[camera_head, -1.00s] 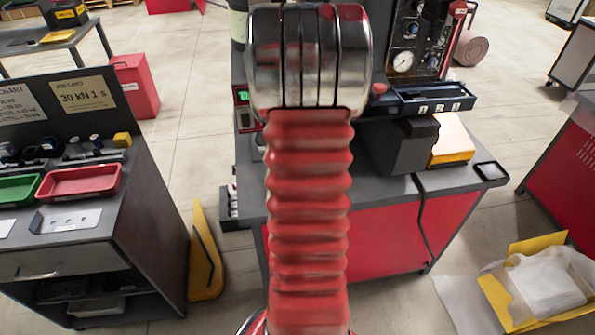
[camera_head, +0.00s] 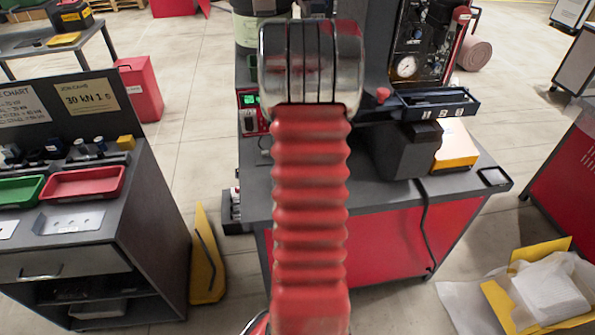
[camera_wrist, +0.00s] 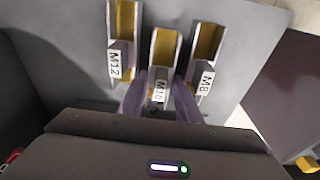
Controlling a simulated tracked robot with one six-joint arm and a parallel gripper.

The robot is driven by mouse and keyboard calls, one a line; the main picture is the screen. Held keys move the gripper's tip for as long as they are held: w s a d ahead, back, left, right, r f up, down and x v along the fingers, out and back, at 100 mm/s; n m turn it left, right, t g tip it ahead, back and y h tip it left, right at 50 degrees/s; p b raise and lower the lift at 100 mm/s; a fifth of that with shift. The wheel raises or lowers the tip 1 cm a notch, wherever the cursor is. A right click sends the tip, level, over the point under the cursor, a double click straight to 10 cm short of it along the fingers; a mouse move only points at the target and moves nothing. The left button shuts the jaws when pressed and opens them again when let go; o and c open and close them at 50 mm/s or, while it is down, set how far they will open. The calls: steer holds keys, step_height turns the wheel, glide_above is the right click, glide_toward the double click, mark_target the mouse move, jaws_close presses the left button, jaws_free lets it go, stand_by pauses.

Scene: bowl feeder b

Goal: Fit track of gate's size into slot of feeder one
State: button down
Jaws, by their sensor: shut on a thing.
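In the wrist view, three tracks with yellow channels lie side by side on a grey surface. The left track (camera_wrist: 124,28) is labelled M12 and the right track (camera_wrist: 206,45) M8. The middle track (camera_wrist: 163,45) has a label that looks like M10, partly blurred. My gripper (camera_wrist: 160,82) has its purple fingers on both sides of the middle track and is shut on it. The middle track sits nearer to my wrist than its neighbours. In the head view my arm hides my gripper and the tracks. I cannot pick out the gate or the slot of feeder one.
A grey-topped bench with a red front (camera_head: 390,238) stands ahead, with a gauge panel (camera_head: 407,68) and a yellow-sided box (camera_head: 455,150). A left workbench holds a red tray (camera_head: 83,183) and a green tray (camera_head: 20,190). A yellow crate (camera_head: 540,290) stands at lower right.

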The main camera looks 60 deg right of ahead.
steer(key=shift+f, duration=0.1)
steer(key=c, duration=1.6)
jaws_free()
steer(key=shift+o, duration=0.2)
step_height(320, 180, up, 12)
steer(key=s+a, duration=0.1)
steer(key=shift+a, duration=0.2)
